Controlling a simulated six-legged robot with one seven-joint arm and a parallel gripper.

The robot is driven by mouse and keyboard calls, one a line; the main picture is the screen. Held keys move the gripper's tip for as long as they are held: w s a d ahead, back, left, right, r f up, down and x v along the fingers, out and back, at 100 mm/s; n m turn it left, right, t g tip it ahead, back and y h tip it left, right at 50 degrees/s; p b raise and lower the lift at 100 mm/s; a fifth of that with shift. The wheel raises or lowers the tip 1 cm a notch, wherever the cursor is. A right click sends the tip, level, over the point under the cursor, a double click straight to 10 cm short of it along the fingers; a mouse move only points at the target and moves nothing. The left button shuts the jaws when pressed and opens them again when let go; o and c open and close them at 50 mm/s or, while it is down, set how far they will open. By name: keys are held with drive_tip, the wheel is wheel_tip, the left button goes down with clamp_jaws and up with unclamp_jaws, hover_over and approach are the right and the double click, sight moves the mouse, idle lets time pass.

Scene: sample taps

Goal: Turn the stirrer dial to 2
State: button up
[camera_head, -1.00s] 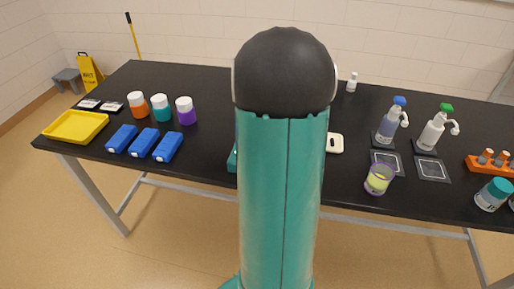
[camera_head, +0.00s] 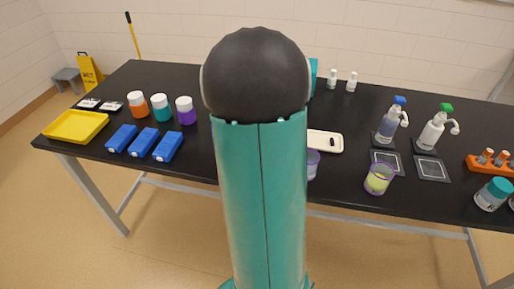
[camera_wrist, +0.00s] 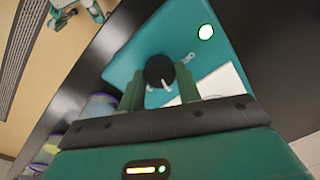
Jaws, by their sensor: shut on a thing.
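In the wrist view the stirrer dial (camera_wrist: 159,68) is a round black knob with a white pointer, on the sloping teal face of the stirrer (camera_wrist: 126,58). My gripper (camera_wrist: 160,86) is at the dial, its two teal fingers on either side of it, shut on it. A small white mark lies beside the dial and a lit pale-green lamp (camera_wrist: 205,32) is on the same face. Numbers are not readable. In the head view my own arm hides my gripper and the dial.
A cream device (camera_head: 325,141) and a purple-rimmed cup (camera_head: 312,165) are just right of my arm. Blue boxes (camera_head: 142,142) and lidded jars (camera_head: 160,107) are left.

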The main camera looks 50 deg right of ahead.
drive_tip(key=shift+m, duration=0.5)
drive_tip(key=o, duration=1)
drive_tip(key=shift+c, duration=0.2)
drive_tip(key=shift+r, duration=0.1)
wheel_tip(320, 180, up, 14)
drive_tip(key=shift+s+f, duration=0.2)
drive_tip(key=shift+s, duration=0.2)
